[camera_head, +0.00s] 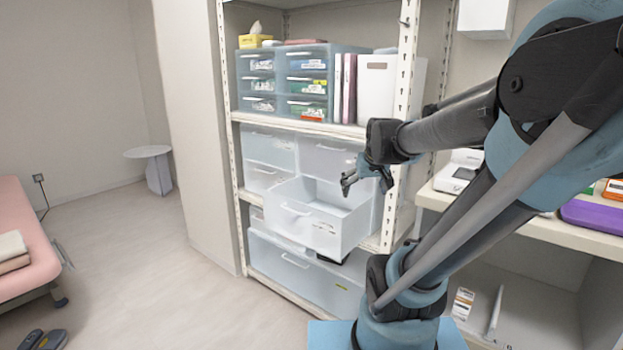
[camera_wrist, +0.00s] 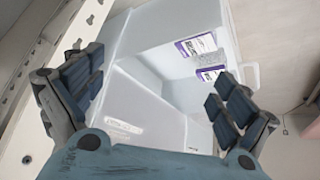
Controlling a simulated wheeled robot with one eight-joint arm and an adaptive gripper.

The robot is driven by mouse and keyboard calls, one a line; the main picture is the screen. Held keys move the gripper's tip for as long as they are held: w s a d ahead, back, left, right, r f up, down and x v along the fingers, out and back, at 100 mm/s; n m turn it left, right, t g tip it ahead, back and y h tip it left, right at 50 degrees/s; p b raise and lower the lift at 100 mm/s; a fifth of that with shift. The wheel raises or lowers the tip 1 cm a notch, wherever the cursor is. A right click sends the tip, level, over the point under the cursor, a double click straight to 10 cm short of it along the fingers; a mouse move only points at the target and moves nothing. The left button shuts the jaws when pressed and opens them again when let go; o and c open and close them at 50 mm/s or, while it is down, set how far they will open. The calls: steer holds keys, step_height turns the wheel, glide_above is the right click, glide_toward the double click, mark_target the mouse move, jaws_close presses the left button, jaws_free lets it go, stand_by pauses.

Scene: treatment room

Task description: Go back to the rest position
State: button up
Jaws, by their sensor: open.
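My gripper (camera_head: 356,181) is at the end of my bent arm, just above and beside the right side of a pulled-out white drawer (camera_head: 308,218). In the wrist view my gripper (camera_wrist: 155,95) has its two padded fingers wide apart with nothing between them. The drawer shows below and beyond the fingers in the wrist view (camera_wrist: 148,105). Two small boxes with purple labels (camera_wrist: 197,46) lie inside it. I cannot tell from these frames whether the gripper touches the drawer.
A metal-post shelf (camera_head: 340,129) holds drawer units and binders. A side shelf (camera_head: 530,224) with a purple case (camera_head: 594,216) is at the right. A pink bed (camera_head: 22,245) stands at the left, with a small round table (camera_head: 148,152) behind.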

steer(key=s+d+f+g, duration=0.1)
steer(key=s+f+g, duration=0.1)
steer(key=s+f, duration=0.3)
steer(key=s+d+f+m+g, duration=0.1)
steer(key=s+f, duration=0.5)
steer(key=s, duration=0.8)
steer(key=shift+s+d+f+g+h, duration=0.2)
steer(key=shift+f+g+h, duration=0.1)
steer(key=shift+g, duration=0.4)
steer(key=shift+w, duration=0.1)
steer(key=shift+w+f, duration=0.15)
steer(key=shift+w, duration=0.25)
